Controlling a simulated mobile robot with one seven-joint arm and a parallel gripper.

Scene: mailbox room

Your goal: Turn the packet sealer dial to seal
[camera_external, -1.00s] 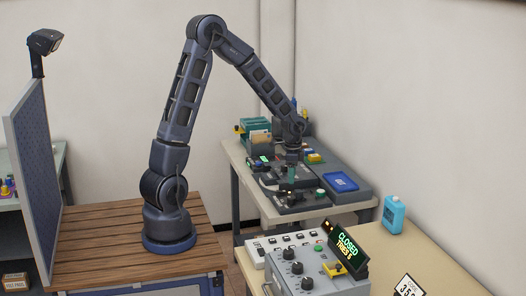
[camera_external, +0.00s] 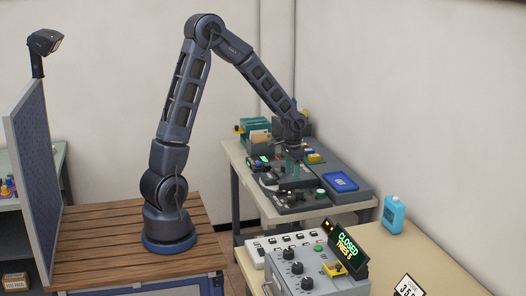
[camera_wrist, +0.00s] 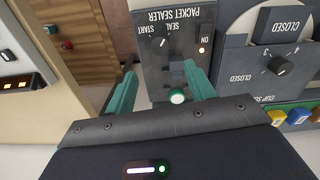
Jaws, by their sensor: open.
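The packet sealer (camera_wrist: 150,75) is a dark grey panel with upside-down lettering at the top middle of the wrist view. Its dial (camera_wrist: 158,43) is a small black knob near the START and SEAL labels; I cannot tell surely which one its pointer faces. A lamp (camera_wrist: 201,50) glows beside ON. My gripper (camera_wrist: 160,70) is open and empty, its teal fingers spread on either side below the dial in the picture, apart from it. In the external view my gripper (camera_external: 292,168) points down over the far table's devices; the dial is too small to make out there.
A second device with a black knob (camera_wrist: 280,66) and CLOSED labels sits right of the sealer. In the external view, a blue tray (camera_external: 341,182) and a control box with a CLOSED display (camera_external: 350,252) stand nearby.

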